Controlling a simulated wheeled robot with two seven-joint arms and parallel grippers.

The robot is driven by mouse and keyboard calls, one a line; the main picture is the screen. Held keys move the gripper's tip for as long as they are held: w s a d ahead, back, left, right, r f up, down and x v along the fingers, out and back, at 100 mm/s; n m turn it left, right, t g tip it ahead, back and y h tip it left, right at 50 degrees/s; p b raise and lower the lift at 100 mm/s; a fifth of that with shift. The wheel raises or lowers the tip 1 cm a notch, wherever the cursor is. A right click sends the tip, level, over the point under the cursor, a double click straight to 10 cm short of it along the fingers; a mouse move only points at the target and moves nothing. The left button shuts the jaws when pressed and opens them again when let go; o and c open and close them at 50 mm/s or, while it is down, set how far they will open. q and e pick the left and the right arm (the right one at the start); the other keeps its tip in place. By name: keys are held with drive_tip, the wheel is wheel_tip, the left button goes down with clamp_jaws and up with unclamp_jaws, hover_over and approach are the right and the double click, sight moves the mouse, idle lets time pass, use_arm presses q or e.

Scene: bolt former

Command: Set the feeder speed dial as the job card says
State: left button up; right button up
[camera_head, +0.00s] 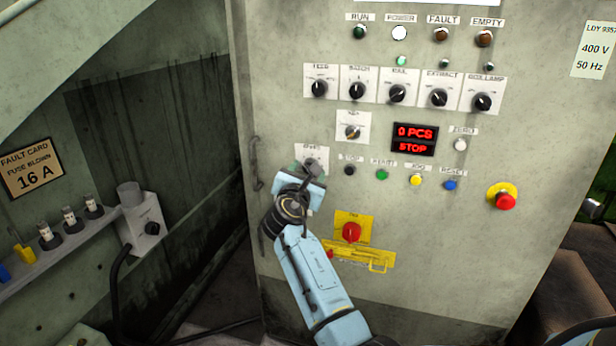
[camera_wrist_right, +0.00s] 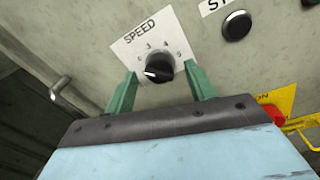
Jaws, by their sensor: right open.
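The speed dial is a black knob (camera_wrist_right: 158,71) on a white plate marked SPEED (camera_wrist_right: 139,36), with small numbers around its upper side. Its white pointer mark points left in the wrist view; I cannot read for sure which number it meets. My right gripper (camera_wrist_right: 161,88) is open, with one green finger on each side of the knob. I cannot tell whether the fingers touch it. In the head view my right gripper (camera_head: 307,177) is in front of the speed plate (camera_head: 312,153) and partly hides the dial. My left gripper is not in view. No job card is readable.
Above are a row of knobs (camera_head: 398,93) and a red display (camera_head: 414,140) reading 0 PCS, STOP. Several push buttons (camera_head: 382,174) and a red emergency stop (camera_head: 504,199) are to the right. A red switch (camera_head: 351,232) is below. A handle (camera_head: 256,165) is left.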

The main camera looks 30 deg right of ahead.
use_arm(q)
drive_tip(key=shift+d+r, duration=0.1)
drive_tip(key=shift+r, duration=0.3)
use_arm(e)
drive_tip(key=shift+w+d, duration=0.3)
drive_tip(key=c, duration=0.9)
drive_tip(key=shift+c, duration=0.2)
